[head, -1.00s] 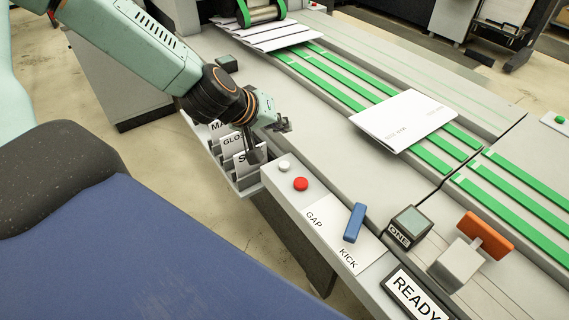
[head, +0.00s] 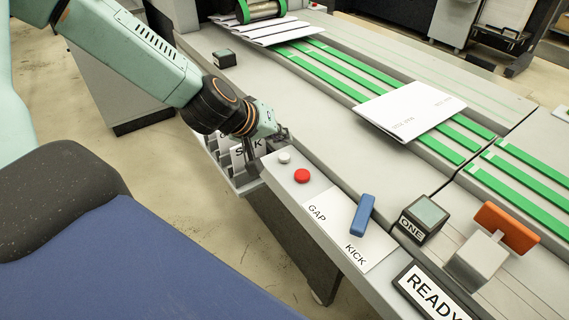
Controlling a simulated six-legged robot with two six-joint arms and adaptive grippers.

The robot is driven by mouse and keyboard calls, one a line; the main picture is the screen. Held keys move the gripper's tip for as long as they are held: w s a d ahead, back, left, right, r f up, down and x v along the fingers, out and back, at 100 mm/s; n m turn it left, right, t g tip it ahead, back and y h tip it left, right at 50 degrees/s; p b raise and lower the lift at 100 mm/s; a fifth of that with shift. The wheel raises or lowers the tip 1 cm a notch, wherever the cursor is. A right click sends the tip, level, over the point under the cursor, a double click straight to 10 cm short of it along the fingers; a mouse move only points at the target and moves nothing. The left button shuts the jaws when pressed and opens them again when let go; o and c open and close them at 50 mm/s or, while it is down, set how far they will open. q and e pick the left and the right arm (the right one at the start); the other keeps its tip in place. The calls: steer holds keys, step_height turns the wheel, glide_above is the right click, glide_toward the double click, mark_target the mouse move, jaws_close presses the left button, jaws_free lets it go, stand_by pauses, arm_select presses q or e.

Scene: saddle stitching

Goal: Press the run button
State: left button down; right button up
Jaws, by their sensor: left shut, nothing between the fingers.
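A small white button (head: 284,157) and a red button (head: 302,175) sit on the pale control panel (head: 330,215). I see no label reading run on either one. My left gripper (head: 276,137) is shut and empty, close to the panel's upper left end, just above and left of the white button in the picture. I cannot tell how far above the panel its tips are. My right gripper is not in view.
A blue lever (head: 362,215) stands between the GAP and KICK labels. A ONE block (head: 424,219), an orange paddle (head: 507,227) and a READY sign (head: 432,292) lie to the right. A labelled card rack (head: 243,182) hangs beside the panel. A folded sheet (head: 408,110) lies on green belts.

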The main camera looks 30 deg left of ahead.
mark_target(281, 158)
arm_select(q)
steer(key=shift+f+b, duration=0.7)
steer(key=shift+f, duration=0.45)
stand_by(0.5)
steer(key=shift+f+b, duration=0.3)
steer(key=shift+f, duration=0.1)
